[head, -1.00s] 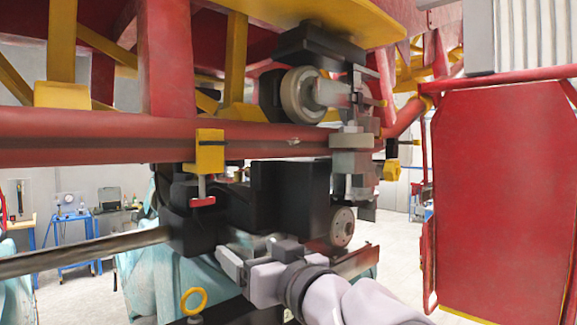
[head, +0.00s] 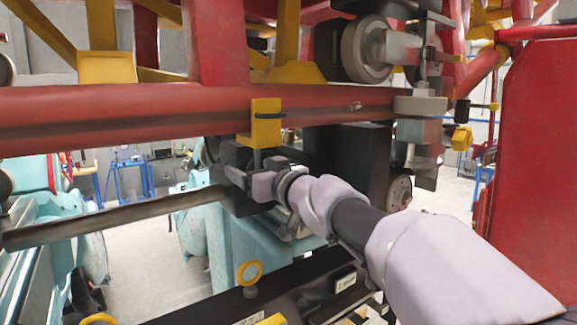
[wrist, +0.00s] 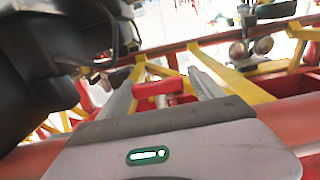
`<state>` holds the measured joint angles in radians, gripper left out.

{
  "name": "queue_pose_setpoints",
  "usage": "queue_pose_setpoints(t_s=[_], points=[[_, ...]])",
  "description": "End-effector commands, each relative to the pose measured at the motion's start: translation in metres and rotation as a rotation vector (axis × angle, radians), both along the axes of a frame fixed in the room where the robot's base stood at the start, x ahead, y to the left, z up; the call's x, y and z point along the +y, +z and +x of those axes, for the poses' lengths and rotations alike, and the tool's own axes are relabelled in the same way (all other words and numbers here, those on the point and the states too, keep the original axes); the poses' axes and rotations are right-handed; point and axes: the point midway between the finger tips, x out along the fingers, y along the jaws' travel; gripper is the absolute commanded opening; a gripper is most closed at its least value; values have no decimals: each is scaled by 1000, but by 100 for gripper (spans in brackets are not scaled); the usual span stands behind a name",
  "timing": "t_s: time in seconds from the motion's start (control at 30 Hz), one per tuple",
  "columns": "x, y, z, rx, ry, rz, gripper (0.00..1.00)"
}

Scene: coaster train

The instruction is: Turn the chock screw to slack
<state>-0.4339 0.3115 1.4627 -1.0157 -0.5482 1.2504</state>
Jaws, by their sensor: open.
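The yellow chock (head: 266,125) is clamped on the long red rail in the head view. Its thin screw shank (head: 257,158) hangs straight down from it. In the wrist view the screw's red handle (wrist: 158,88) lies crosswise between the two fingers, close to the left one; I cannot tell whether it touches. My gripper (head: 246,172) is just below the chock, at the foot of the shank, with fingers spread on either side of the handle. The gripper hides the handle in the head view.
The red rail (head: 130,110) runs just above my gripper. A black block (head: 345,165) and a wheel (head: 399,193) sit to the right. A grey shaft (head: 120,220) extends left. A yellow ring bolt (head: 249,272) stands below.

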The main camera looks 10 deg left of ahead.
Motion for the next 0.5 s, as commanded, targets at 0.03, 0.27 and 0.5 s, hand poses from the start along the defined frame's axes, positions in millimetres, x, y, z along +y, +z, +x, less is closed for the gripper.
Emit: queue_pose_setpoints(t_s=[0.03,0.27,0.5], points=[[3,0,2,0,1,0,76],[6,0,5,0,0,0,76],[6,0,5,0,0,0,47]])
